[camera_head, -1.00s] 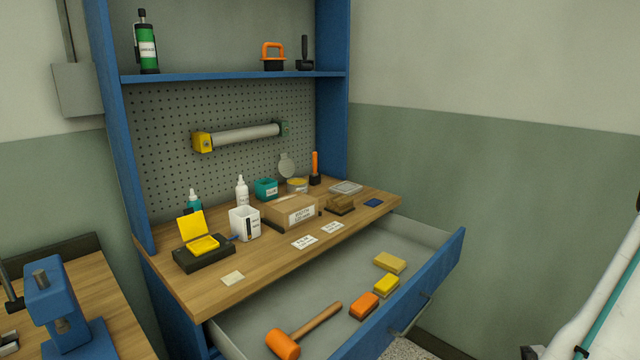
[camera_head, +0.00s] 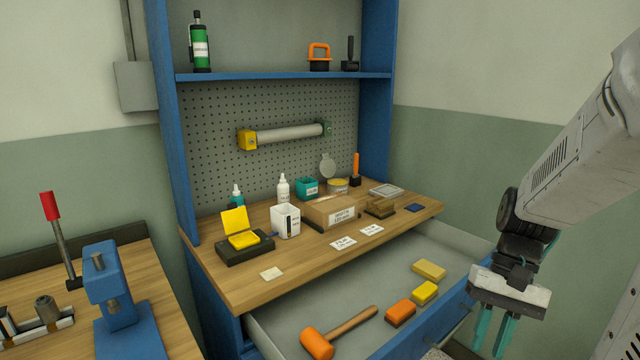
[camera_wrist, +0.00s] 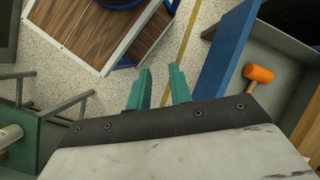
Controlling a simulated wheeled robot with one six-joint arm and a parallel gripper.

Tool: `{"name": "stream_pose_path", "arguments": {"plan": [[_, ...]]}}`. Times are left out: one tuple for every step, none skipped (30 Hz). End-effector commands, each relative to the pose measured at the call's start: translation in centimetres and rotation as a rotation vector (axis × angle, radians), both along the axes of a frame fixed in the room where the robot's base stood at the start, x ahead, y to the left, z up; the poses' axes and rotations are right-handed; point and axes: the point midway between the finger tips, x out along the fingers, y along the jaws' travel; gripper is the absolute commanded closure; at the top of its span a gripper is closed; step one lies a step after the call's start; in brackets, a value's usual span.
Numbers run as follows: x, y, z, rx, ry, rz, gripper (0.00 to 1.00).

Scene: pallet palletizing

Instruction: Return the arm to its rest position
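My gripper (camera_head: 493,331) hangs at the right of the head view, fingers pointing down, in front of the open drawer's right end. In the wrist view its two teal fingers (camera_wrist: 159,88) stand apart with nothing between them. The floor shows beyond the fingertips. My arm reaches in from the right edge of the head view.
The open drawer (camera_head: 290,325) holds an orange mallet (camera_head: 318,343) and several sponge-like blocks. The workbench top (camera_head: 235,285) above carries small items. A blue press (camera_head: 110,290) stands on the left table. The wrist view shows a wood-topped platform (camera_wrist: 85,30) and speckled floor.

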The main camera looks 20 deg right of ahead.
Motion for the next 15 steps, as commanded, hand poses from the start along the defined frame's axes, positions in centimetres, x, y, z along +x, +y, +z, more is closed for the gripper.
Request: {"name": "stream_pose_path", "arguments": {"plan": [[0.1,1.3,1.2,-0.058,-0.029,0.057,0.79],[0.0,2.0,1.7,-0.089,-0.044,0.087,0.79],[0.0,2.8,2.5,-0.128,-0.067,0.126,0.79],[-0.1,3.4,3.0,-0.155,-0.086,0.156,0.79],[-0.2,4.1,3.5,-0.182,-0.107,0.187,0.79],[-0.3,4.9,4.2,-0.215,-0.136,0.231,0.79],[-0.4,5.6,4.7,-0.237,-0.162,0.263,0.79],[-0.6,6.2,5.2,-0.259,-0.188,0.298,0.79],[-0.8,7.1,5.8,-0.283,-0.226,0.348,0.79],[-0.9,7.7,6.3,-0.298,-0.255,0.384,0.79],[-1.1,8.3,6.8,-0.312,-0.283,0.418,0.79],[-1.4,9.1,7.3,-0.324,-0.321,0.461,0.79],[-1.5,9.7,7.7,-0.331,-0.347,0.489,0.79],[-1.7,10.3,8.1,-0.335,-0.373,0.515,0.79],[-1.8,11.0,8.5,-0.338,-0.404,0.545,0.79]]}}
